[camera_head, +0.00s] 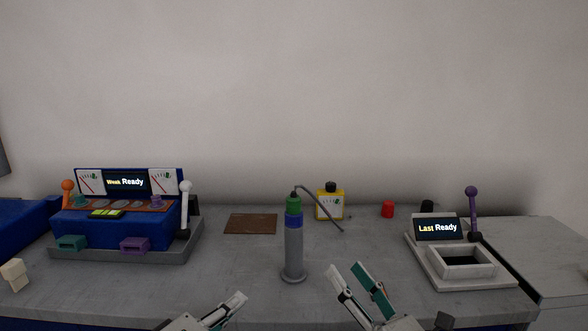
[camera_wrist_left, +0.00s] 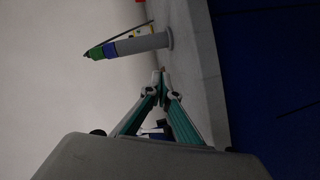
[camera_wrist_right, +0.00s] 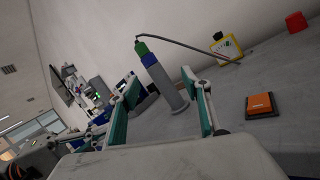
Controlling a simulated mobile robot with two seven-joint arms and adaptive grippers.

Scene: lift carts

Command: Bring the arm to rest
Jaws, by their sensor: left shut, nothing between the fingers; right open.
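My left gripper (camera_head: 238,298) is low in the head view, at the front edge of the table, left of the grey cylinder. In the left wrist view its fingertips (camera_wrist_left: 160,75) meet, and nothing is between them. My right gripper (camera_head: 347,268) is low in the head view, right of the cylinder, with its fingers apart. In the right wrist view its two fingers (camera_wrist_right: 160,92) stand wide apart and hold nothing. The grey cylinder with blue and green top (camera_head: 293,245) stands upright on the table (camera_head: 370,250), apart from both grippers.
A blue machine (camera_head: 120,222) with levers stands at left, and a white "Last Ready" device (camera_head: 455,262) at right. An orange pad (camera_wrist_right: 262,105) shows in the right wrist view.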

